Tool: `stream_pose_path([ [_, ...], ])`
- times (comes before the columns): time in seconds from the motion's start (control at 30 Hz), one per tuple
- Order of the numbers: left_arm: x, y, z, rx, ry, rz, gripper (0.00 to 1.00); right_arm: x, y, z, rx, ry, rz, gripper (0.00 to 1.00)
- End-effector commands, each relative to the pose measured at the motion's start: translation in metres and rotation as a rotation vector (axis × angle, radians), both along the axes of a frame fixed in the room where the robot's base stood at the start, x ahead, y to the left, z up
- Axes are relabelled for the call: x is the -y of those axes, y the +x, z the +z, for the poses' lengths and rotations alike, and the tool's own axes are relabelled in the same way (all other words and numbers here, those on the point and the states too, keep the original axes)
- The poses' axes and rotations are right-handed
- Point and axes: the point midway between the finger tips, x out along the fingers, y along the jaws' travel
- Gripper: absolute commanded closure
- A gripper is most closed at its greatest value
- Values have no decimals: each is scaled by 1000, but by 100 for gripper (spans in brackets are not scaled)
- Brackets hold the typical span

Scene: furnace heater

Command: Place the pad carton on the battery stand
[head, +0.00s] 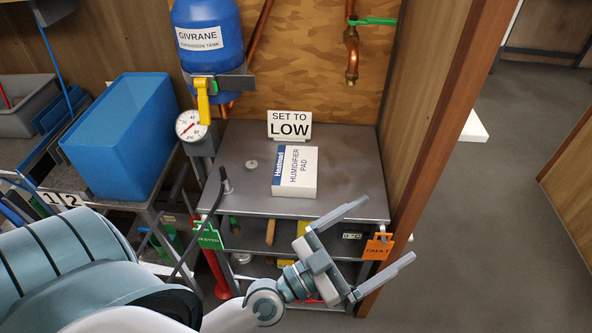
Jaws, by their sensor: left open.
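The pad carton (296,172), a white box with a blue end marked "HUMIDIFIER PAD", lies flat on the dark grey top of a shelved stand (345,165). No label shows whether this is the battery stand. My left gripper (388,229) is open and empty at the front right corner of this stand. Its fingers point up and to the right, and it is apart from the carton, which is up and to the left of it. My right gripper is out of view.
A "SET TO LOW" sign (289,125) stands behind the carton. A blue tank (207,30), gauge (188,126) and blue bin (120,140) are left. Orange (378,246) and green (208,236) tags hang in front. A wooden partition (440,130) borders the right; floor beyond is clear.

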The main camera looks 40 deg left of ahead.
Motion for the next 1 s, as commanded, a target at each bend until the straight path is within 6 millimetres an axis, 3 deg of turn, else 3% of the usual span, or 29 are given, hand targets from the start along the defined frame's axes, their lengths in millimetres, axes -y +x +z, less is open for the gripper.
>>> stream_pose_path([
  [0.17, 31, -25, -50, -200, 148, -153, 0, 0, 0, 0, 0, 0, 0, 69],
  [0.33, 29, -50, -115, -480, 284, -197, 0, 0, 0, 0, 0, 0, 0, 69],
  [0.5, 3, -75, -170, -746, 371, -149, 0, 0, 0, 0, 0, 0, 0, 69],
  [0.87, -63, -125, -250, -1172, 441, 59, 0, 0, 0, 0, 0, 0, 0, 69],
  [1.0, -94, -148, -291, -1347, 451, 184, 0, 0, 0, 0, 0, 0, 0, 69],
])
